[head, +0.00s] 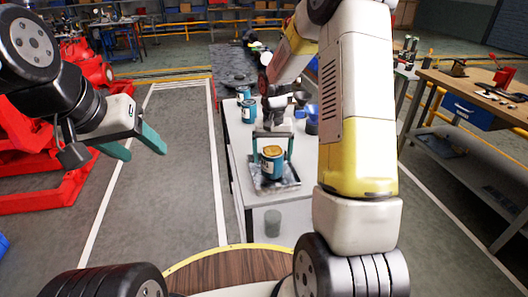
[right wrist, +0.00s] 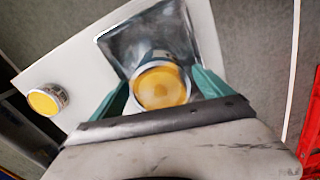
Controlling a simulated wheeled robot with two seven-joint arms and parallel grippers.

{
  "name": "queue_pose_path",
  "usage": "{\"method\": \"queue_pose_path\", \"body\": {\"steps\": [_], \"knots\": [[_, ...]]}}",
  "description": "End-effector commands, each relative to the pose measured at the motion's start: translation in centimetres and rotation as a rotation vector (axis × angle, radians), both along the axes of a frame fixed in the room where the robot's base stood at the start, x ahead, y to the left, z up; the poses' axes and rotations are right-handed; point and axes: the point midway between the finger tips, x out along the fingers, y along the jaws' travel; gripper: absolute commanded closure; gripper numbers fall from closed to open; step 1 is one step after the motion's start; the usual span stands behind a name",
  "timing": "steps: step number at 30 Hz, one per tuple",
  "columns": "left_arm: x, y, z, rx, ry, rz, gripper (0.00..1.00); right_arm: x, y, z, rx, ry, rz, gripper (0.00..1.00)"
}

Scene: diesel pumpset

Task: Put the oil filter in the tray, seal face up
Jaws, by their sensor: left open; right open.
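The oil filter (head: 272,163), a teal can with an orange-yellow end, stands upright in the metal tray (head: 262,187) on the white bench. Its yellow end faces up; I cannot make out a seal on it. In the right wrist view the yellow end (right wrist: 162,88) shows between the green fingers, and the tray (right wrist: 138,45) lies beyond. My right gripper (head: 272,156) is open, with one finger on each side of the filter; I cannot tell whether they touch it. My left gripper (head: 135,151) is open and empty, in the air over the floor at left.
Two similar teal cans (head: 248,110) (head: 243,93) stand farther back on the white bench (head: 236,165). A yellow-topped can (right wrist: 47,100) shows in the right wrist view. A blue container (head: 312,113) stands at the bench's right. A wooden workbench (head: 470,88) is at right.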

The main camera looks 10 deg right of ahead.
Motion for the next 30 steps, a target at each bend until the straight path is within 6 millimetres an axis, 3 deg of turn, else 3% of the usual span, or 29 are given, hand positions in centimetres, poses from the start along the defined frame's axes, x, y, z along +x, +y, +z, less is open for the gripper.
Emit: {"method": "queue_pose_path", "body": {"steps": [6,17,23,27,30], "knots": [[0.0,0.0,0.0,0.0,0.0,0.0,0.44,0.1,0.0,4.9,0.0,-0.004,0.001,0.11],[0.0,0.0,0.0,0.0,0.0,0.0,0.44,-0.6,0.0,9.3,0.004,-0.019,0.007,0.11],[0.0,0.0,0.0,0.0,0.0,0.0,0.44,-5.1,0.3,15.5,0.032,-0.134,0.049,0.11],[0.0,0.0,0.0,0.0,0.0,0.0,0.44,-10.1,0.7,19.6,0.059,-0.241,0.09,0.11],[0.0,0.0,0.0,0.0,0.0,0.0,0.44,-13.8,1.0,21.7,0.079,-0.319,0.12,0.11]]}}
